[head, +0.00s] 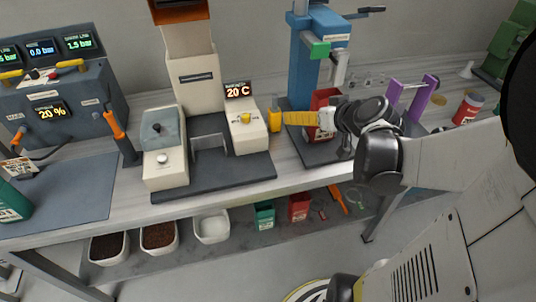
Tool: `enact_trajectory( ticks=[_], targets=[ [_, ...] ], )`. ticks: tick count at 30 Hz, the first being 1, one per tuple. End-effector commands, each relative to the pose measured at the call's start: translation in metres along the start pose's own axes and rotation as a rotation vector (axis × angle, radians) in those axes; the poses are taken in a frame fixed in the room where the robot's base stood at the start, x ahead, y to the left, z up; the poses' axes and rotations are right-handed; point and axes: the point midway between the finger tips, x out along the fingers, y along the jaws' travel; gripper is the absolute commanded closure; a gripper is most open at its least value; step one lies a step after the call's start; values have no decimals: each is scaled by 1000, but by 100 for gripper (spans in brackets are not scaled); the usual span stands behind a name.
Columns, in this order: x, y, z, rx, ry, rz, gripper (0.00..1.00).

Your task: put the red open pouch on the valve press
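The blue valve press (303,62) stands at the back of the bench on a dark base, with a green block on its head. A red open pouch (320,97) stands upright at the press, below the head. My gripper (328,122) is at the pouch's front right side and hides part of it. The fingers are small and partly hidden, so I cannot tell whether they grip the pouch or only touch it. I also cannot tell whether the pouch rests on the base.
A purple stand (424,98) and a red jar (468,107) are at right. The shelf below holds bins, a green pouch (264,215) and another red pouch (300,207).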

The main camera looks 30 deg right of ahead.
Motion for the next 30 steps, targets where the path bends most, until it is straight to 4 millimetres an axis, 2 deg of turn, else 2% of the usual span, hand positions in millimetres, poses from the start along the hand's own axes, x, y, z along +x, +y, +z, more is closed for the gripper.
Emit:
enact_trajectory(
  ticks=[1, 3, 6, 9, 12, 16, 30],
  targets=[
    [-5, -44, 5, -18, -62, -48, 0],
    [-18, -92, 16, -32, -154, -83, 0],
    [-45, -145, 37, -60, -265, -99, 0],
    [-73, -175, 56, -90, -337, -85, 0],
    [-94, -190, 69, -112, -375, -62, 0],
    [-108, -196, 77, -126, -392, -40, 0],
    [-111, -196, 78, -126, -394, -32, 0]
  ],
)
